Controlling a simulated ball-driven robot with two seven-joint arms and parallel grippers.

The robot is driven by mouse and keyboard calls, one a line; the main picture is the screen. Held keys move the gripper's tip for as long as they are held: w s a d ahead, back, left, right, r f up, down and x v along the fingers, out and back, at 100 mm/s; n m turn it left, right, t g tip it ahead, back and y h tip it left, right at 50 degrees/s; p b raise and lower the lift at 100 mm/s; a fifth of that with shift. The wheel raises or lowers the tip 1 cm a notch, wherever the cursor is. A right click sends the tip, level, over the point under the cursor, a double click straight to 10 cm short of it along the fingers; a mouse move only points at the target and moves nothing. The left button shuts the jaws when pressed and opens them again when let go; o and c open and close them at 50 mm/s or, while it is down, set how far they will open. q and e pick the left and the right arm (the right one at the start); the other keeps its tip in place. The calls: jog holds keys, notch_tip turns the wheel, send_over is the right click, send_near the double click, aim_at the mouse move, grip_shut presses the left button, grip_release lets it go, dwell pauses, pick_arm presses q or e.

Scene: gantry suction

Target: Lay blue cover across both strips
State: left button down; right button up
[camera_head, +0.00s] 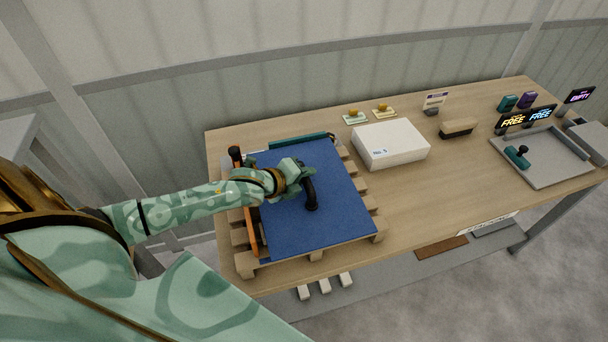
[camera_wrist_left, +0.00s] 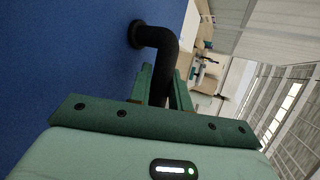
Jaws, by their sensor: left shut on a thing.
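The blue cover (camera_head: 325,210) is a flat dark blue panel with a black bent handle (camera_head: 311,196). It lies over the wooden pallet (camera_head: 375,232) on the bench. My left gripper (camera_head: 303,178) is shut on the handle, and the wrist view shows the handle (camera_wrist_left: 160,62) between its fingers. An orange strip (camera_head: 251,228) runs along the cover's left edge, and a teal strip (camera_head: 298,141) lies along its far edge. Whether these are the task's strips, and whether the cover touches what lies beneath, I cannot tell. My right gripper is out of view.
A white box (camera_head: 390,143) stands right of the pallet. A grey tray (camera_head: 545,158) with a teal-handled tool (camera_head: 517,157) sits at the right. The bench front between is clear.

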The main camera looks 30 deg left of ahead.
pick_arm(q)
jog(key=shift+f, duration=0.35)
jog(key=c, duration=1.2)
grip_release()
jog(key=shift+s+f, duration=0.1)
jog(key=p+v, duration=1.2)
jog(key=v, duration=0.4)
jog(key=shift+p, duration=0.4)
